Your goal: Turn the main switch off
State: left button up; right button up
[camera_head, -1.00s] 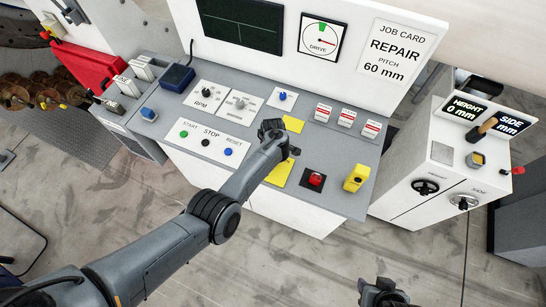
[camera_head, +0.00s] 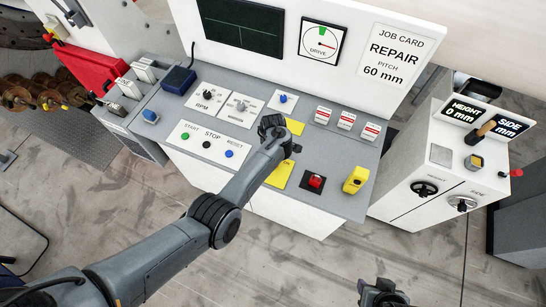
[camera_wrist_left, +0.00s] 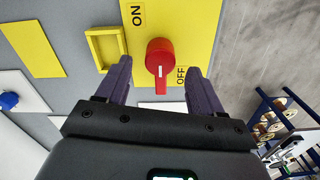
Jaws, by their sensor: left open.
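The main switch is a red rotary knob (camera_wrist_left: 160,58) on a yellow plate (camera_wrist_left: 205,25) marked ON and OFF. In the left wrist view its handle, with a white mark, points down toward my gripper, beside the OFF label (camera_wrist_left: 180,77). My left gripper (camera_wrist_left: 159,78) is open, one finger on each side of the handle; contact is not clear. In the head view part of the yellow plate (camera_head: 280,174) shows, but my left gripper (camera_head: 292,148) and arm hide the knob. My right gripper (camera_head: 382,293) is at the bottom edge, away from the console; its jaws are unclear.
A yellow frame (camera_wrist_left: 105,48) is raised beside the knob. On the console, a red button (camera_head: 316,181) and a yellow block (camera_head: 355,179) stand right of the plate. Behind are white switches (camera_head: 346,121) and a blue knob (camera_head: 283,98). Floor is free in front.

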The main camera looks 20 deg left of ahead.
pick_arm(q)
notch_tip(320, 180, up, 7)
jog(key=p, duration=0.1)
dwell(0.7)
